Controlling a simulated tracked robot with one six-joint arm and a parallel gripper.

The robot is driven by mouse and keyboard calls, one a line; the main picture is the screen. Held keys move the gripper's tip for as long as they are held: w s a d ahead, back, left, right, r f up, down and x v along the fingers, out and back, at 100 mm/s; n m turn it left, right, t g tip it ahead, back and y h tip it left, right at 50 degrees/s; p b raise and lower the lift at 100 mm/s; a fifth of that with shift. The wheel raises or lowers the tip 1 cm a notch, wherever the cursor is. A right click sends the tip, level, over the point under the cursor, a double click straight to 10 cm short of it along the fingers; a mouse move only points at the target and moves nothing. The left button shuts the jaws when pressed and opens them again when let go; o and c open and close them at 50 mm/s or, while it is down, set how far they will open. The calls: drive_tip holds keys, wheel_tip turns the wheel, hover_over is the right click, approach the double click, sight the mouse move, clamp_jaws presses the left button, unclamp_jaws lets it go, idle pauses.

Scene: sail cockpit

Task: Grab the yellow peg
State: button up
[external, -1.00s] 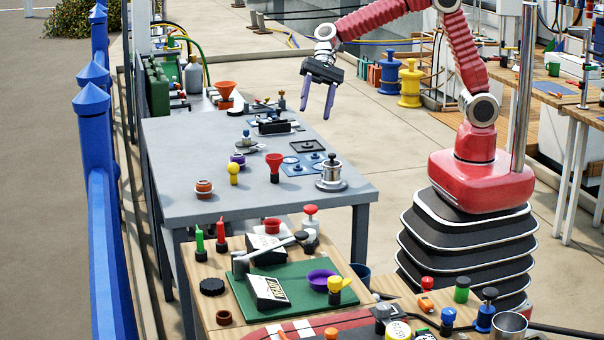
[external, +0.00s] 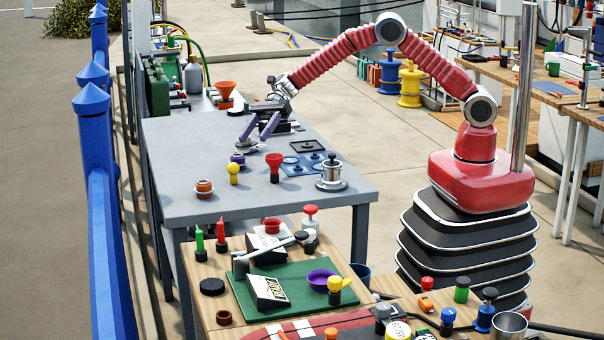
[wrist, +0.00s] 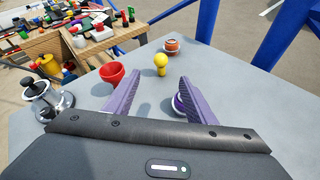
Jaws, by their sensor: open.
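The yellow peg (external: 233,172) has a round knob on top and stands upright on the grey table (external: 180,195). In the wrist view the yellow peg (wrist: 161,64) is ahead of my gripper, roughly between the lines of the two fingers and apart from them. My gripper (external: 259,127) is open, with purple fingers pointing down over the far part of the table. In the wrist view my gripper (wrist: 155,92) shows nothing between its fingertips.
A red funnel-shaped piece (external: 273,165) stands right of the peg, and a purple ring (external: 238,160) is just behind it. An orange-brown cup (external: 204,188) is near the left edge. A silver pot (external: 331,174) stands at the right. Table surface in front of the peg is clear.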

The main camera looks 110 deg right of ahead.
drive_tip(key=shift+a, duration=0.15)
approach(236, 164)
drive_tip(key=shift+w+a+f, duration=0.25)
drive_tip(key=shift+w+f, duration=0.25)
drive_tip(key=shift+f, duration=0.1)
drive_tip(key=shift+w+a+f, duration=0.3)
drive_tip(key=shift+w+f, duration=0.25)
drive_tip(key=shift+f, duration=0.05)
drive_tip(key=shift+x, duration=2.65)
drive_tip(key=shift+d+f, duration=0.1)
drive_tip(key=shift+d, duration=0.05)
drive_tip(key=c, duration=1.1)
